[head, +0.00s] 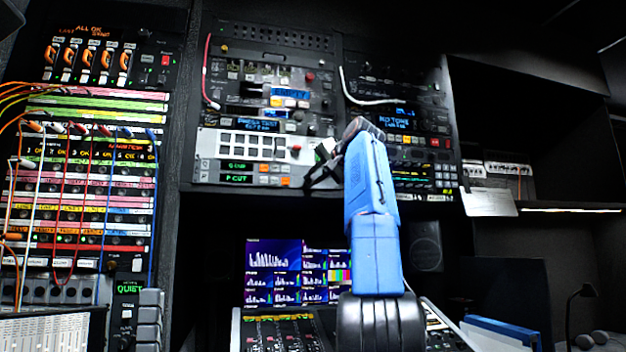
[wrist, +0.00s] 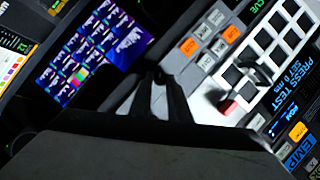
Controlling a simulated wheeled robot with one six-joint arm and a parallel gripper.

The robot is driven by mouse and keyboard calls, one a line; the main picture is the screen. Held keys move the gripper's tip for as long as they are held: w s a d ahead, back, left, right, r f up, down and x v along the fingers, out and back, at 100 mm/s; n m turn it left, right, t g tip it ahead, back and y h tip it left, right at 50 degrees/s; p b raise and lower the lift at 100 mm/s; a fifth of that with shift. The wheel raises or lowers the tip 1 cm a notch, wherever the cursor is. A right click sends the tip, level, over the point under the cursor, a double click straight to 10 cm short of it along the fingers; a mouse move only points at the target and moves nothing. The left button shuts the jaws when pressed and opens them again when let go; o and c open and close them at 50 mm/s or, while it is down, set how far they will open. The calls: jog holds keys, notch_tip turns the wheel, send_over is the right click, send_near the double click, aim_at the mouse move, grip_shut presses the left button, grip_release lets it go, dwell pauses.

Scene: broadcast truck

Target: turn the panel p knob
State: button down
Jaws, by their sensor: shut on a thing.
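A white control panel (head: 206,142) with rows of square buttons is in the middle rack in the head view, with a green-lit "P CUT" display (head: 237,178) at its lower part. My gripper (head: 312,178) is at the lower right of this panel. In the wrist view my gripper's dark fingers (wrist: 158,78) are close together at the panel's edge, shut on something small. I take it to be the panel p knob, but the fingers hide it and its angle cannot be read. The white panel face (wrist: 203,105) lies just right of the fingers.
A red button (wrist: 228,106) and orange buttons (wrist: 189,46) are close to the fingers. A cable-filled patch bay (head: 85,190) stands at left. Monitors (head: 273,268) and a console are below the rack. An open shelf recess is at right.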

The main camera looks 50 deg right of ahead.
jog(key=c, duration=1.7)
grip_release()
jog(key=shift+w+f, duration=0.1)
jog(key=shift+f, duration=0.05)
jog(key=shift+o, duration=0.2)
jog(key=v, duration=1.7)
jog(key=shift+s, duration=0.25)
